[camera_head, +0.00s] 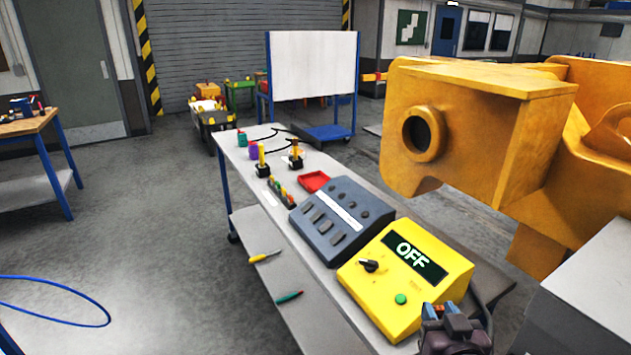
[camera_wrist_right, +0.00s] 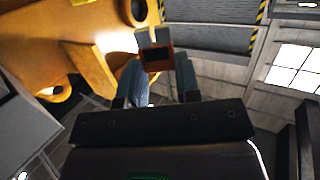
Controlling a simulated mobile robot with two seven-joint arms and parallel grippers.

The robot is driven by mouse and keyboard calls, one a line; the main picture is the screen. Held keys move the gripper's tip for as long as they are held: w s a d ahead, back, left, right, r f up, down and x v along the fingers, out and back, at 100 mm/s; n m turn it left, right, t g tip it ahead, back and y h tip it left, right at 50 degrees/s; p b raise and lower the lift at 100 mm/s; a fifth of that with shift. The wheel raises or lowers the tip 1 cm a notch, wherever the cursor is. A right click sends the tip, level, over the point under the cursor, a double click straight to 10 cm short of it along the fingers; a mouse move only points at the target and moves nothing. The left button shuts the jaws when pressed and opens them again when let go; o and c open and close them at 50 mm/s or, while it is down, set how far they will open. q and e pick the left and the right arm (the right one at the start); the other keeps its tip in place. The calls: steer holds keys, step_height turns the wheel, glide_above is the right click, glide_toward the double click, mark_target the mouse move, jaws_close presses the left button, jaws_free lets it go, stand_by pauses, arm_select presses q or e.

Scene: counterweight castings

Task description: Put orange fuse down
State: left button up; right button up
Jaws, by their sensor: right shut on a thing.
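The orange fuse (camera_wrist_right: 156,55), a small block with a dark face and a pale end, is between the blue fingers of my right gripper (camera_wrist_right: 158,85) in the right wrist view. The gripper is shut on it. In the head view my right gripper (camera_head: 439,311) is at the bottom right, just by the front right corner of the yellow box, and only a small bit of orange shows between its fingertips. My left gripper is not in view.
The yellow box (camera_head: 428,259) reads OFF and has a knob and green button. Beyond it on the table (camera_head: 262,186) are a grey console (camera_head: 338,220), a red tray (camera_head: 314,181) and a fuse row (camera_head: 281,193). A large yellow casting (camera_head: 475,110) looms at right.

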arm_select(q)
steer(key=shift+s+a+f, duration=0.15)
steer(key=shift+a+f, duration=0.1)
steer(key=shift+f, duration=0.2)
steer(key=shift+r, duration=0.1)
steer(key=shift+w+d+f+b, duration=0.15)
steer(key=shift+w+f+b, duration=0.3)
steer(key=shift+b, duration=0.7)
